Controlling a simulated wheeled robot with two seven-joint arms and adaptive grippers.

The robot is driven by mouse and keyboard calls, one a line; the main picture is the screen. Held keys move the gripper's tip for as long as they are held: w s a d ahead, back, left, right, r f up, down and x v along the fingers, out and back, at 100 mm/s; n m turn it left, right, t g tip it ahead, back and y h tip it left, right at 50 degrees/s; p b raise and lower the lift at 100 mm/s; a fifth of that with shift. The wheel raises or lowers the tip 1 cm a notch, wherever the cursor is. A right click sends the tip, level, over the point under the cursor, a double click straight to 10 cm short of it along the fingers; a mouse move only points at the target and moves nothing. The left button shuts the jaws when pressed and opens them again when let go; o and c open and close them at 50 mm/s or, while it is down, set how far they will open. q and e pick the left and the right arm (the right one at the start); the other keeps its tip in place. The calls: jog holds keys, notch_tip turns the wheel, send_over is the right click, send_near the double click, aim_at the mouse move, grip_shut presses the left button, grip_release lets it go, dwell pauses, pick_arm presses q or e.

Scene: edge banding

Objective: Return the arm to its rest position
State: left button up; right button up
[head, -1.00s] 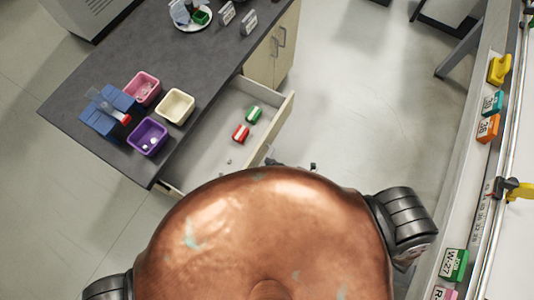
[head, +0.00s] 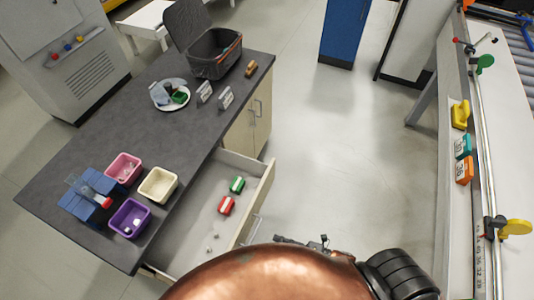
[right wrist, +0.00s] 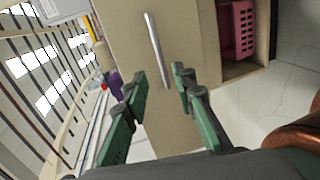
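My right gripper (head: 302,243) shows as a small dark shape just past the top edge of my copper-coloured body, right of the open drawer (head: 268,185). In the right wrist view its two green fingers (right wrist: 159,80) are spread apart with nothing between them. A silver bar handle (right wrist: 157,48) on a beige front lies beyond the fingertips; I cannot tell its exact distance. The drawer holds a green-and-white piece (head: 237,185) and a red-and-white piece (head: 226,205). My left gripper is not in view.
The dark counter (head: 60,160) carries a pink bin (head: 124,167), a cream bin (head: 158,184), a purple bin (head: 130,218) and a dark open crate (head: 214,54). A rail bench (head: 512,150) stands at the right. The floor (head: 350,150) between is clear.

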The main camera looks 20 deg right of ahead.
jog(key=s+d+f+m+g+h, duration=0.15)
jog(key=d+f+m+h, duration=0.4)
jog(key=f, duration=0.55)
jog(key=s+d+f+m+g+h, duration=0.1)
jog(key=s+d+f+m+h, duration=0.15)
jog(key=d+f+m, duration=0.7)
jog(key=s+f+m+g+h, duration=0.1)
jog(key=s+f+m+g, duration=0.3)
jog(key=s+f, duration=0.4)
jog(key=s+a+f+m+g+h, duration=0.1)
jog(key=s+f+m+g, duration=0.3)
jog(key=s+f, duration=0.5)
jog(key=s+m, duration=0.2)
jog(key=s, duration=0.5)
jog(key=shift+f+h, duration=0.25)
jog(key=shift+h, duration=0.15)
